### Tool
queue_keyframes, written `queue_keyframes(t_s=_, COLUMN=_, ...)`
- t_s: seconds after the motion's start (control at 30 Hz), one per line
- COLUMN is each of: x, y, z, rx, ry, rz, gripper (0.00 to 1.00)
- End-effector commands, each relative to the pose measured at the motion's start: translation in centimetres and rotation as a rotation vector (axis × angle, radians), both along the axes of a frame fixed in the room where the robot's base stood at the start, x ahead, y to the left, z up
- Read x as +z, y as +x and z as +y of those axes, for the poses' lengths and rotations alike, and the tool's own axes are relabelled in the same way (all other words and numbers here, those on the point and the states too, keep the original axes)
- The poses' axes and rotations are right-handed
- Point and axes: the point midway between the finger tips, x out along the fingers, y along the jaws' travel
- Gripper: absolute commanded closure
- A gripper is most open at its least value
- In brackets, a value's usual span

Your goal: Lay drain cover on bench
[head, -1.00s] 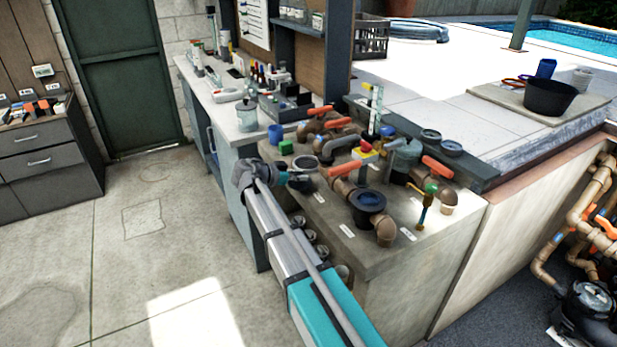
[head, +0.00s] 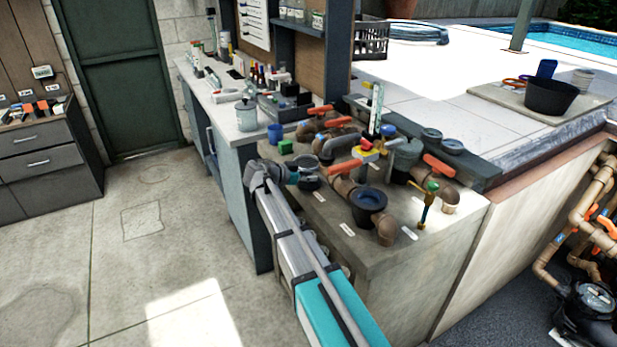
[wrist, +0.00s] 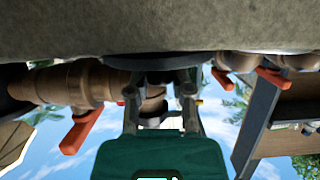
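A round dark disc (head: 307,160), which looks like the drain cover, is at the left end of the concrete counter (head: 345,245). My gripper (head: 312,181) is at its near side, low over the counter and partly covering it. In the wrist view, a dark disc (wrist: 122,62) shows edge-on against the concrete. My two fingers (wrist: 160,78) reach its edge with something dark between their tips. I cannot tell whether they grip it. The workbench (head: 225,112) with a pale top stands beyond, to the left.
Brown pipes with orange handles (head: 437,165) and a black-rimmed fitting (head: 368,200) crowd the counter right of my gripper. A green block (head: 286,147) and blue cup (head: 275,133) stand close behind. A clear jar (head: 246,115) and a caddy occupy the workbench's near end.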

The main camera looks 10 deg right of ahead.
Motion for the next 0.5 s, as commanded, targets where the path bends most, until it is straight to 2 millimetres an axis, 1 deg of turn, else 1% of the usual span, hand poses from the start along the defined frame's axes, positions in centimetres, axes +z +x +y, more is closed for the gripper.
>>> queue_keyframes(t_s=0.03, x=0.00, y=0.00, z=0.00, rx=0.000, ry=0.000, rz=0.000, gripper=0.62)
queue_keyframes(t_s=0.17, x=0.01, y=0.00, z=0.00, rx=0.000, ry=0.000, rz=0.000, gripper=0.38)
queue_keyframes(t_s=0.5, x=0.02, y=0.01, z=-0.03, rx=0.000, ry=0.000, rz=0.000, gripper=0.37)
